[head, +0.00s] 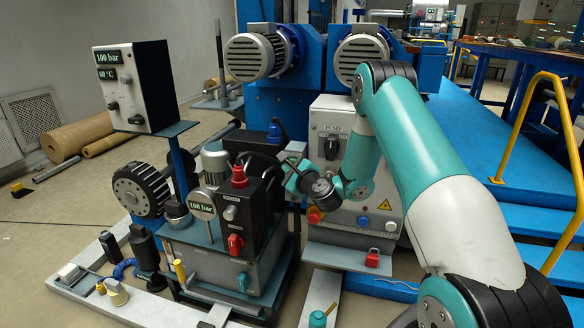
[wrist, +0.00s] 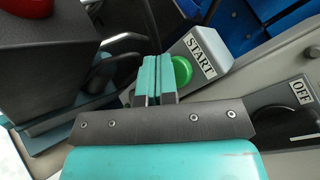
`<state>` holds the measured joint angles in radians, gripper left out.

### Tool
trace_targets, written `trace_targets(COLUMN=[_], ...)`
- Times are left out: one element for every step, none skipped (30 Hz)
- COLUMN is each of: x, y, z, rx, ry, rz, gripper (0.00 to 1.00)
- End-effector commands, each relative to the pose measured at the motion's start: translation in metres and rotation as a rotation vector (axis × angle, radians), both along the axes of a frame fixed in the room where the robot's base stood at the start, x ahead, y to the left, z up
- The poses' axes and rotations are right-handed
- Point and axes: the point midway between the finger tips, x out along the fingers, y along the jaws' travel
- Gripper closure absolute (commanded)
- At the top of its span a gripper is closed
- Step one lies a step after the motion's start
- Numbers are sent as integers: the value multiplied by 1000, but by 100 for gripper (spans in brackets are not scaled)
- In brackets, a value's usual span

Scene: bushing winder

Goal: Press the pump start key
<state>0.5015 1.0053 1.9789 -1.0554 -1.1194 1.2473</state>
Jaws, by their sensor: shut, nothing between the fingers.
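The pump start key is a round green button (wrist: 182,70) beside a START label (wrist: 199,52) on a grey box in the wrist view. My gripper (wrist: 152,62) is shut and empty, its teal fingers overlapping the button's left edge in the picture. I cannot tell whether they touch it. In the head view my gripper (head: 293,178) is at the left side of the grey pump cabinet (head: 340,112). The green button cannot be made out there.
A rotary switch marked OFF (wrist: 300,95) is at the right of the wrist view.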

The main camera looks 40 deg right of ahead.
Motion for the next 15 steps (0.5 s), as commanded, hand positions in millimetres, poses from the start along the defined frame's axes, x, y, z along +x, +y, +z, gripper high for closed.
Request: trace_targets(x=[-2,-3,-4,-5,-5,-6,-6,-6,-6,-6,-6,-6,-6,-6,-7], y=[3,4,6,7,7,8,8,8,8,8,8,8,8,8,9], z=[-2,-2,-2,-2,-1,-1,-1,0,0,0,0,0,0,0,-1], rx=[1,2,2,2,1,1,0,0,0,0,1,1,1,1,1], ry=[-1,-1,-1,-2,-2,-2,-1,-1,0,0,0,-1,-1,-1,-1], rz=[1,1,1,0,0,0,0,-1,0,0,0,1,1,1,1], gripper=[100,100,100,100,100,100,100,100,100,100,100,100,100,100,100])
